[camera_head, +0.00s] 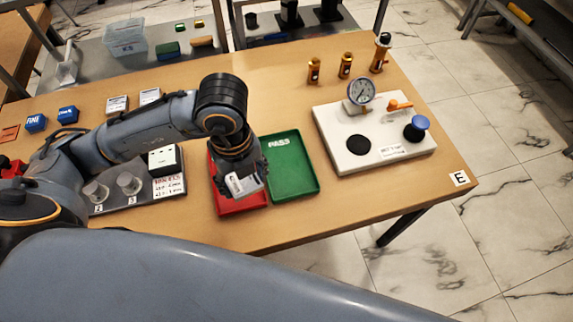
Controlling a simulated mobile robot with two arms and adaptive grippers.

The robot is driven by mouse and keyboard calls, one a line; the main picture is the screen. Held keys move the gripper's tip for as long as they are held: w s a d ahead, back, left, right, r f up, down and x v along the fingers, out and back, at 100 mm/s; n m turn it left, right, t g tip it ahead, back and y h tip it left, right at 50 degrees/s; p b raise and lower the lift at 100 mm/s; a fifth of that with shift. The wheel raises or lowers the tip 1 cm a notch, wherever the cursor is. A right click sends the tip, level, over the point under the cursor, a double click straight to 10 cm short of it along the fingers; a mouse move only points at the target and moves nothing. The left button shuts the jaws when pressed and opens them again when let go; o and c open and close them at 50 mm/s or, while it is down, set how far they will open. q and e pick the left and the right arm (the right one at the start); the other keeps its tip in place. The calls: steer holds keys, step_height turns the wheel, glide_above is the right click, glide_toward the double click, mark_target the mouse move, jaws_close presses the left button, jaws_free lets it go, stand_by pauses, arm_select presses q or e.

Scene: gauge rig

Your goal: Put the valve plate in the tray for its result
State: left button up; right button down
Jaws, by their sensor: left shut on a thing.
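My left gripper (242,182) points down over the red tray (240,208), shut on a small pale piece with a dark mark, which looks like the valve plate (246,185). The gripper hides part of the plate and much of the tray. I cannot tell whether the plate touches the tray floor. The green tray (293,178), marked PASS, lies just right of the red tray and looks empty. My right gripper is not in view.
The white gauge board (340,128) carries a dial gauge (360,91), an orange lever and a blue knob (416,128). Several brass fittings (345,66) stand behind it. A dark board (150,190) with metal cylinders and a white block is left of the trays.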

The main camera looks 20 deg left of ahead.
arm_select(q)
steer(key=n, duration=0.5)
steer(key=shift+s+r+n, duration=0.1)
steer(key=shift+r+n, duration=0.25)
steer(key=shift+n, duration=0.05)
steer(key=w+d+f+p, duration=0.1)
steer(key=w+d+f, duration=0.35)
steer(key=w, duration=0.35)
glide_above(293, 176)
steer(key=f, duration=0.5)
steer(key=shift+s+p, duration=0.2)
steer(key=shift+p, duration=0.2)
step_height(293, 176, down, 3)
steer(key=shift+w+f+p, duration=0.1)
steer(key=shift+w+p, duration=0.05)
steer(key=shift+p, duration=0.3)
steer(key=shift+f, duration=0.15)
